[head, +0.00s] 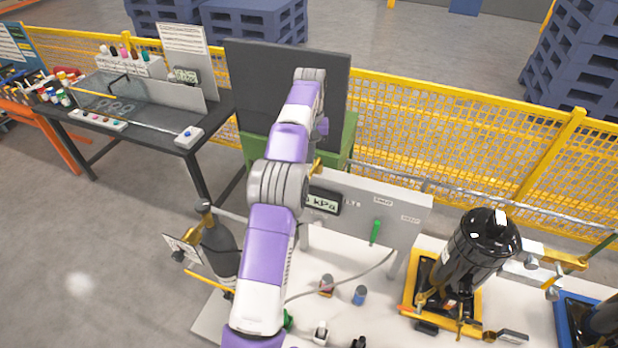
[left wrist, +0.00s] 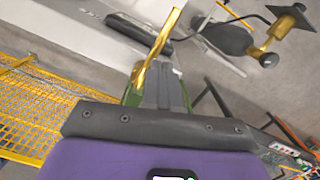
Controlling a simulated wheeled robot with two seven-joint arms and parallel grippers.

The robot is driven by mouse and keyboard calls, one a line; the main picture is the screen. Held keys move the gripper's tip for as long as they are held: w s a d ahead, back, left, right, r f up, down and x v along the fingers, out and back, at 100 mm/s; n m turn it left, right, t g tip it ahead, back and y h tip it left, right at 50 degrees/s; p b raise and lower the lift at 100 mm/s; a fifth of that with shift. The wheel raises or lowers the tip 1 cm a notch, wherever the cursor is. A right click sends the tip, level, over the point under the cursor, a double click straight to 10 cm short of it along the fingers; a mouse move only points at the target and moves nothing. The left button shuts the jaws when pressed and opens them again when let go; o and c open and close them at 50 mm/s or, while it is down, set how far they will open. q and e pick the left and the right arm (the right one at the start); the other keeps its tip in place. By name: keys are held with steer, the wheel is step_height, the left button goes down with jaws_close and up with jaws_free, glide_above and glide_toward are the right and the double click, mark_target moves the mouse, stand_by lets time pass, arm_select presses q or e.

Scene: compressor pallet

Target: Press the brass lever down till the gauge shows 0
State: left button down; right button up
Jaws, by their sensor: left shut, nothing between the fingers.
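The brass lever (head: 317,166) shows as a short gold piece by the top left of the grey panel, mostly hidden behind my left arm. In the left wrist view the lever (left wrist: 160,55) runs as a slanted bar beside my left gripper (left wrist: 165,92). The gripper is shut and empty, its fingers close to the lever; I cannot tell whether they touch. In the head view my arm hides most of this gripper. The gauge (head: 325,202) is a dark display reading kPa; the arm covers its left side, so I cannot read its number. My right gripper is not in view.
The grey panel (head: 405,215) carries a green handle (head: 375,231) and labels. Small bottles and a cable lie on the white pallet top. A black tank (head: 480,250) stands in a yellow frame on the right. A yellow mesh fence (head: 450,125) runs behind.

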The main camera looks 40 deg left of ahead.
arm_select(q)
step_height(320, 180, up, 4)
steer(key=shift+a+f, duration=0.15)
stand_by(0.3)
stand_by(0.7)
